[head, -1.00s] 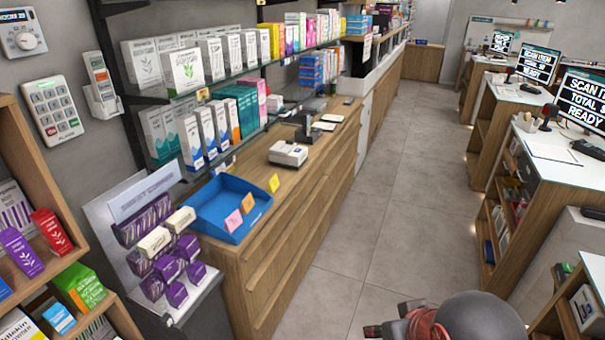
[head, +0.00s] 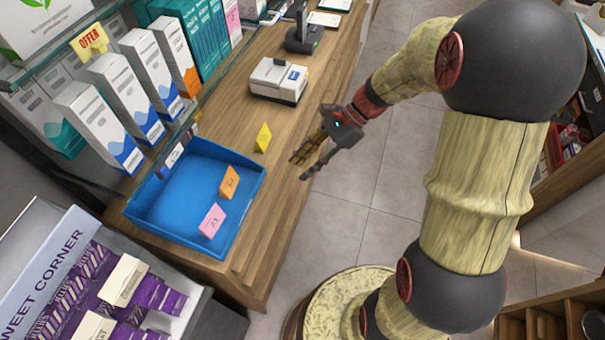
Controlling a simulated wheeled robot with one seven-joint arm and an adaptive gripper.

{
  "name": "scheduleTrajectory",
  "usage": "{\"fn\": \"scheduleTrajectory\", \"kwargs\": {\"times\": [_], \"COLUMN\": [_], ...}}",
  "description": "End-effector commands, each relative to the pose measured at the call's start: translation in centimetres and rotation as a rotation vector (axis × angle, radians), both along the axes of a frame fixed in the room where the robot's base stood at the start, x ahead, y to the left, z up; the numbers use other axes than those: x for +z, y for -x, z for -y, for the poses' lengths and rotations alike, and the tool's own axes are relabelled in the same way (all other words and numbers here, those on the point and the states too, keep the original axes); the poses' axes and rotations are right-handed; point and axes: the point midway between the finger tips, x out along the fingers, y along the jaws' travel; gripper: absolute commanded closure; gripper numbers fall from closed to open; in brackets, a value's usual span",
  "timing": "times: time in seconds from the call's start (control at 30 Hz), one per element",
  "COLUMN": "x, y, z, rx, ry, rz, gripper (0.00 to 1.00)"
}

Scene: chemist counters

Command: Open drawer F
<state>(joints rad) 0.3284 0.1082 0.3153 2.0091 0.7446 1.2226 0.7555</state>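The wooden counter (head: 335,78) runs from the lower middle to the top of the head view. Its drawer fronts (head: 268,243) face right toward the aisle and show only at a steep angle. No drawer letter can be read, so I cannot tell which one is F. No drawer visibly stands out. My gripper (head: 299,167) is over the counter's front edge, pointing left, with its dark fingers apart and nothing between them. I cannot tell its exact height above the edge.
On the counter are a blue tray (head: 143,224) with pink and orange cards, a yellow card (head: 263,137), a white printer (head: 278,80) and a dark stand (head: 304,37). A shelf of boxes is at left, a purple sweets display (head: 45,235) lower left. The tiled aisle (head: 365,180) is free beside my arm.

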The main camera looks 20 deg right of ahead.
Motion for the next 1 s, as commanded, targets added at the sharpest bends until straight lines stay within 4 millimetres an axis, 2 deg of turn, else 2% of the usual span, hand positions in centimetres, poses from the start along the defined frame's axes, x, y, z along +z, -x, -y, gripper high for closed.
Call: {"fn": "scheduleTrajectory", "kwargs": {"times": [0.03,0.2,0.37,0.53,0.7,0.8,0.9,1.0], "x": [-1.9,-6.9,-11.5,-17.3,-23.4,-26.2,-28.1,-29.1], "y": [-1.0,-4.5,-7.1,-9.3,-10.6,-10.8,-10.8,-10.8], "z": [0.4,1.5,3.0,5.1,7.7,9.0,9.8,10.2], "rx": [-0.083,-0.353,-0.569,-0.797,-1.0,-1.081,-1.132,-1.159], "ry": [-0.057,-0.243,-0.407,-0.603,-0.812,-0.909,-0.978,-1.014], "rz": [-0.083,-0.343,-0.563,-0.812,-1.053,-1.156,-1.225,-1.262], "gripper": [0.69,0.69,0.69,0.69,0.69,0.69,0.69,0.69]}}
